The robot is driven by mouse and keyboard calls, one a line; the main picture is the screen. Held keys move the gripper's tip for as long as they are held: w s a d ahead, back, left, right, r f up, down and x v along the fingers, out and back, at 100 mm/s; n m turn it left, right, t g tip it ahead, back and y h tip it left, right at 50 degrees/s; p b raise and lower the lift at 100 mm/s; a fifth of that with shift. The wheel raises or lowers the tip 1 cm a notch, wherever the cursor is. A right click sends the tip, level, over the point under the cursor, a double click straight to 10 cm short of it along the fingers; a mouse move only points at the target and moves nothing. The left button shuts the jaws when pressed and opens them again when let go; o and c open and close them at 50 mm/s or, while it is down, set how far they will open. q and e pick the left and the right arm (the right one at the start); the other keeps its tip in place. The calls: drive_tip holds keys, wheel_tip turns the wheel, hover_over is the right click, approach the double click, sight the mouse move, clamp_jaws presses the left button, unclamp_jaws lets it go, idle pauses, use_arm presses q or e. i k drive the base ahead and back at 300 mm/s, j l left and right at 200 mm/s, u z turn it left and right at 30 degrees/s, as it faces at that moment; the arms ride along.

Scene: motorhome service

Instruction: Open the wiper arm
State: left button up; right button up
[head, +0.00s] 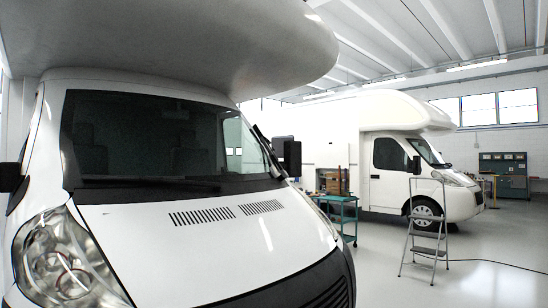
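A thin black wiper arm (268,152) shows at the right edge of the windshield (160,135) of the near white motorhome. It runs steeply from the windshield's lower right corner up to the left. I cannot tell whether it rests on the glass or stands off it. Another dark wiper (150,181) appears to lie low along the windshield's base, hard to make out against the dark glass. Neither of my grippers is in view.
The near motorhome's white hood (190,245) fills the lower left, under an overhanging cab roof (190,40). A black mirror (291,158) juts out right of the wiper arm. A green cart (340,215), a stepladder (427,225) and another motorhome (390,185) stand beyond. Floor at right is mostly clear.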

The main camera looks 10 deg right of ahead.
sight(264, 139)
drive_tip(key=z, duration=0.9)
drive_tip(key=i+l+z, duration=0.3)
drive_tip(key=i, duration=0.35)
drive_tip(key=i+z, duration=0.35)
drive_tip(key=i, duration=4.4)
drive_tip(key=i+u, duration=0.15)
drive_tip(key=i, duration=0.75)
drive_tip(key=i+l+u, duration=0.15)
drive_tip(key=i, duration=0.75)
drive_tip(key=i+u, duration=0.1)
drive_tip(key=u, duration=2.05)
